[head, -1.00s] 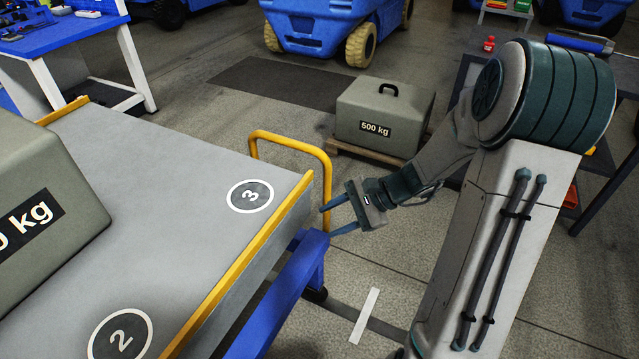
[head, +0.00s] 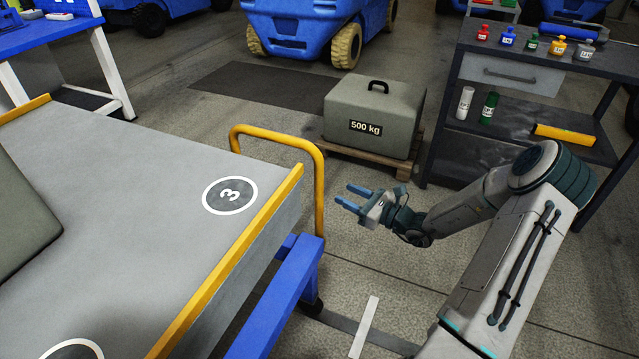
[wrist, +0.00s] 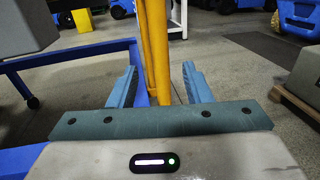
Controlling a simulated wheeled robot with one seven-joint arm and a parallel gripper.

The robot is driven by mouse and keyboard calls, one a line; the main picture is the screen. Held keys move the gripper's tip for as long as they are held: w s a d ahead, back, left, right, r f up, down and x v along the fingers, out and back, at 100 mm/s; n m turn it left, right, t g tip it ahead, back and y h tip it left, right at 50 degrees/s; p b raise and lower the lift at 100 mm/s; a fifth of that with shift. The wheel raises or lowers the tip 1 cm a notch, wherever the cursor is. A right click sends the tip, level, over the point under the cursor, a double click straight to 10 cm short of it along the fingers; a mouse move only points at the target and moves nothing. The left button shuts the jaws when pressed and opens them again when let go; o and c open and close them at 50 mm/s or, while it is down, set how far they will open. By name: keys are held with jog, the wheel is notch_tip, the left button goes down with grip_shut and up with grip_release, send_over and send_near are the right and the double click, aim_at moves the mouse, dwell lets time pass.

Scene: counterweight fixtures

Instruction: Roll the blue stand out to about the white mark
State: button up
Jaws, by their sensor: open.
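The blue stand (head: 290,290) has a yellow hoop handle (head: 319,190) on its far right side and a dark wheel near the floor. It stands beside or under the grey platform; the join is partly hidden. The white mark (head: 364,325) is a strip on the floor, just right of the stand's wheel. My gripper (head: 347,195) is open and empty, a little right of the handle's near upright. In the wrist view, the yellow upright (wrist: 157,50) lines up between my open fingers (wrist: 158,85). I see no contact, and the exact gap is unclear.
The grey platform (head: 150,215) carries a number 3 disc and a grey weight block (head: 20,210). A 500 kg block (head: 375,115) sits on a pallet behind my gripper. A dark shelf bench (head: 490,150) stands at right. Floor around the white mark is mostly clear.

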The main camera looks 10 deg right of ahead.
aim_at(319, 182)
jog(key=b+x, duration=0.1)
jog(key=x, duration=0.9)
jog(key=shift+w+a, duration=0.2)
jog(key=shift+a, duration=0.05)
jog(key=shift+d, duration=0.1)
grip_shut()
